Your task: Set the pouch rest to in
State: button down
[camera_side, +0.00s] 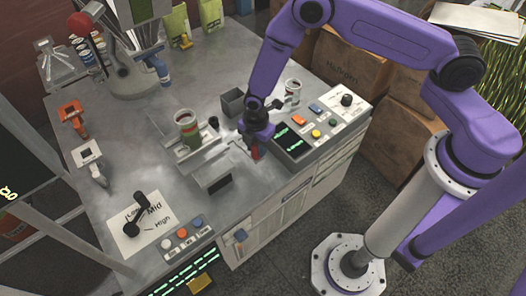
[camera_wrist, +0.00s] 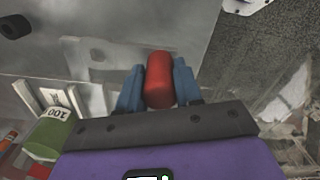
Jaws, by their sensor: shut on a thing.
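A red handle (camera_wrist: 158,80) sits between the two blue fingers of my gripper (camera_wrist: 158,88) in the wrist view. The fingers are closed against its sides. In the side view my gripper (camera_side: 254,146) is low over the front part of the grey bench, and the red handle (camera_side: 255,154) shows just under it. Grey metal rails and a block (camera_side: 216,172) lie just left of the gripper. I cannot make out which part is the pouch rest, or how the handle joins it, as my gripper covers the spot.
A green can (camera_side: 187,130) stands on the rails to the left. A grey open box (camera_side: 232,101) and a glass jar (camera_side: 292,92) stand behind the gripper. A button panel (camera_side: 305,132) is close on its right. A Low/Mid/High lever plate (camera_side: 157,222) is at front left.

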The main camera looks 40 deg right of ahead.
jog(key=w, duration=1.9)
jog(key=shift+d, duration=0.4)
jog(key=shift+w, duration=0.2)
jog(key=c, duration=0.8)
grip_release()
jog(key=shift+o, duration=0.2)
jog(key=shift+s+a, duration=0.1)
jog(key=shift+a, duration=0.05)
